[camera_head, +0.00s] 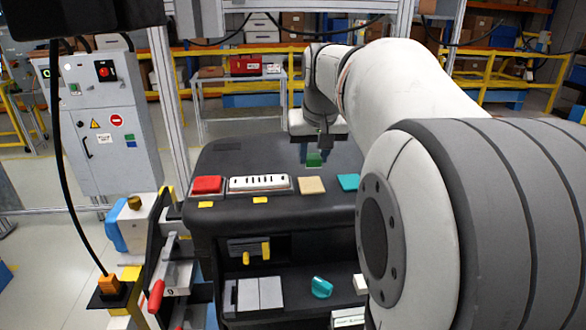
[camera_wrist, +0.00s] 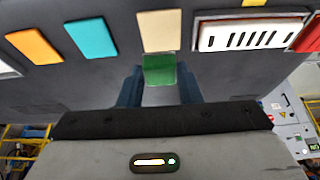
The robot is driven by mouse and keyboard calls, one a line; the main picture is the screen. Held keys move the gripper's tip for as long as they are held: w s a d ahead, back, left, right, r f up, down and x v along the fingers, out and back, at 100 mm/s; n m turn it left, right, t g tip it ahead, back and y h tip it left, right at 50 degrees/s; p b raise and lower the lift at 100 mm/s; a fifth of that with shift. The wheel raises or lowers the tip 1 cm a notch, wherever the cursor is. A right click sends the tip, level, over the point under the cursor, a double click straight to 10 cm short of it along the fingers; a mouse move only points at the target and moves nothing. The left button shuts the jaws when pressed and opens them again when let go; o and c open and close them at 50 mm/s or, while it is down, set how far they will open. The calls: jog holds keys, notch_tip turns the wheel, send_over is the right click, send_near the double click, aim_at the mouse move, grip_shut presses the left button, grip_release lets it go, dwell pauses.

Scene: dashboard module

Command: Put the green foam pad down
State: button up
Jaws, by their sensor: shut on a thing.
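The green foam pad (camera_wrist: 159,70) shows in the wrist view between the two blue fingertips of my gripper (camera_wrist: 160,88). My gripper is shut on it. In the head view the green pad (camera_head: 315,159) is under my gripper (camera_head: 317,150), above the dark dashboard top (camera_head: 240,155). I cannot tell whether the pad touches the surface. The beige pad (camera_head: 311,185) lies just in front of it on the dashboard's front edge, and it shows directly above the green pad in the wrist view (camera_wrist: 159,31).
A red pad (camera_head: 207,185) and a white slotted vent panel (camera_head: 259,183) lie left of the beige pad. A teal pad (camera_head: 348,182) lies to its right. The wrist view also shows an orange pad (camera_wrist: 33,47). The dashboard top left of my gripper is clear.

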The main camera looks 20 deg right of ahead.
aim_at(311, 186)
jog(key=shift+a+f, duration=0.15)
jog(key=shift+f, duration=2.25)
jog(key=shift+f, duration=0.2)
jog(key=o, duration=0.9)
jog(key=shift+r, duration=0.1)
jog(key=shift+o, duration=0.2)
